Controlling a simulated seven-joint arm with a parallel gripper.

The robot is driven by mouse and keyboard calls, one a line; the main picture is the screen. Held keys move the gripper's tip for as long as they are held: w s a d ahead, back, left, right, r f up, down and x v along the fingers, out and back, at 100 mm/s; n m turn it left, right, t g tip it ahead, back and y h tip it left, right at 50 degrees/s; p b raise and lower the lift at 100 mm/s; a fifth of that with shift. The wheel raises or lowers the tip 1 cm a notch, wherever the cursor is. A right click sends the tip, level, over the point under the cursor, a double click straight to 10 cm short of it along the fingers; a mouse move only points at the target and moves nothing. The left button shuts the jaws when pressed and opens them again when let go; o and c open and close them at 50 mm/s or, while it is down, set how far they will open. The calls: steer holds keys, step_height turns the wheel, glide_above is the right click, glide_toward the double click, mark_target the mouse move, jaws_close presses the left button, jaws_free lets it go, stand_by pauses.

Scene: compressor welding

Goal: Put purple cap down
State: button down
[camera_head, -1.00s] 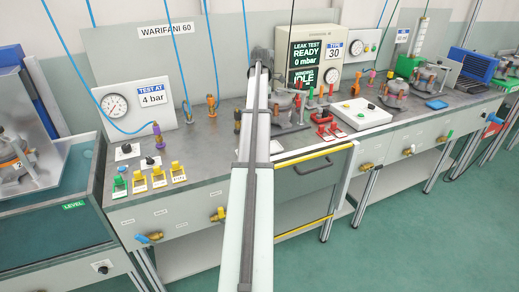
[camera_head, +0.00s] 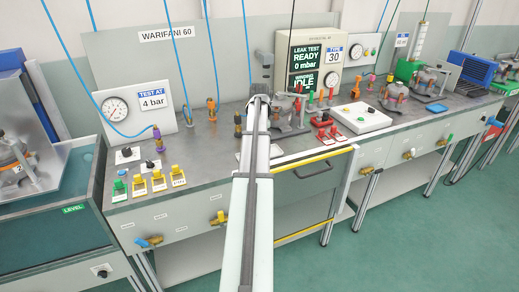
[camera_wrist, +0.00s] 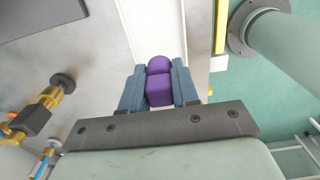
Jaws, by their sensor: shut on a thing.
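The purple cap (camera_wrist: 159,84) is between the two blue-grey fingers of my gripper (camera_wrist: 158,88) in the wrist view. My gripper is shut on it, with a finger against each side. Pale and grey surfaces show behind the cap; I cannot tell how far it is from them or whether it touches any. In the head view my arm hides the cap and the fingers. The arm's far end is over the bench, in front of the leak test panel (camera_head: 305,62).
The grey workbench (camera_head: 205,160) carries yellow and green tagged blocks (camera_head: 158,181) at left and brass fittings (camera_head: 211,108) behind. A clamp fixture (camera_head: 290,112), red blocks (camera_head: 330,130) and a white control box (camera_head: 362,117) stand right of my arm. A yellow-edged drawer (camera_head: 312,172) is below.

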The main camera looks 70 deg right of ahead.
steer(key=shift+f, duration=1.9)
steer(key=shift+f, duration=0.1)
steer(key=c, duration=1.1)
jaws_free()
step_height(320, 180, up, 12)
steer(key=shift+r, duration=0.15)
